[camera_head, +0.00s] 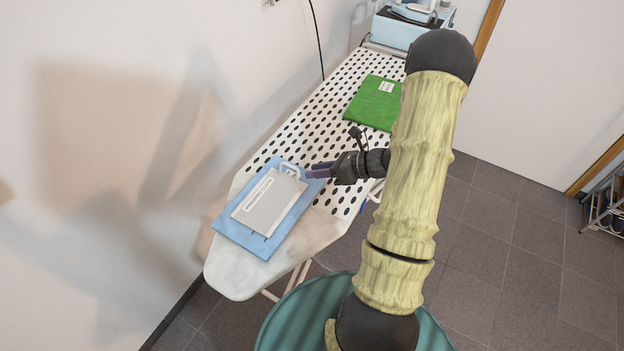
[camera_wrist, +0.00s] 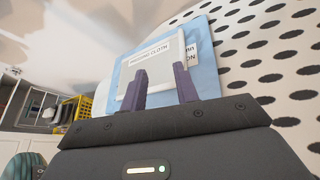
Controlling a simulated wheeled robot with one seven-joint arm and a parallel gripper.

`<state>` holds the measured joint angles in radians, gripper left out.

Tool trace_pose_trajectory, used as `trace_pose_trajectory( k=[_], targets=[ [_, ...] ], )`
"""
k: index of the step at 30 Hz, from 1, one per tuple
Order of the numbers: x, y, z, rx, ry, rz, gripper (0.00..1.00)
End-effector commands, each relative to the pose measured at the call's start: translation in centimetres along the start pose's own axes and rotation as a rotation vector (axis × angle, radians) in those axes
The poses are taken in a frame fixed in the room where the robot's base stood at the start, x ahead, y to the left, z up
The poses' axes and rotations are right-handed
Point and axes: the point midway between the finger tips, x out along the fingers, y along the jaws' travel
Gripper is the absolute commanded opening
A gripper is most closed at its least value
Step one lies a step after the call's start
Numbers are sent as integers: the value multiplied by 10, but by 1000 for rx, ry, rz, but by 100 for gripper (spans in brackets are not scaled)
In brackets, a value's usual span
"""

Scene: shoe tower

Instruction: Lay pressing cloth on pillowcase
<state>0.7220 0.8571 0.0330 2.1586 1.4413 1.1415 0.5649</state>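The pressing cloth (camera_head: 265,208) is a flat grey-white piece with a printed label and a loop at its upper right end. It lies on the blue pillowcase (camera_head: 298,209), with blue showing around it. In the wrist view, the label on the pressing cloth (camera_wrist: 147,70) reads "PRESSING CLOTH", and the pillowcase (camera_wrist: 206,76) shows beyond it with a partly covered label. My gripper (camera_head: 309,172) is just right of the loop. In the wrist view, the fingers of my gripper (camera_wrist: 160,80) stand apart with nothing clearly held between them. They hide part of the cloth's near edge.
The items lie on a white ironing board (camera_head: 232,281) with black dots. A green folded cloth (camera_head: 373,104) with a white label lies farther back. A light blue box (camera_head: 396,31) stands at the far end. A wall runs along the left; a shoe rack (camera_head: 606,205) is far right.

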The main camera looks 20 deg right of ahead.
Motion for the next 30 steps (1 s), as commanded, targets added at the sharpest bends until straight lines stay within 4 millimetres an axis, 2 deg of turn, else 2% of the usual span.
trace_pose_trajectory(
  k=[3,6,9,12,17,21,24,27,30],
  targets=[
    [11,49,2,-234,182,127,30],
    [12,91,-4,-496,362,256,30],
    [4,123,-11,-777,526,381,30],
    [-8,146,-15,-1074,670,503,30],
    [-27,167,-10,-1580,860,686,30],
    [-37,180,8,-2032,975,824,30],
    [-39,186,20,-2278,1019,889,30],
    [-38,191,27,-2405,1036,920,30],
    [-38,191,29,-2435,1040,930,30]
  ],
)
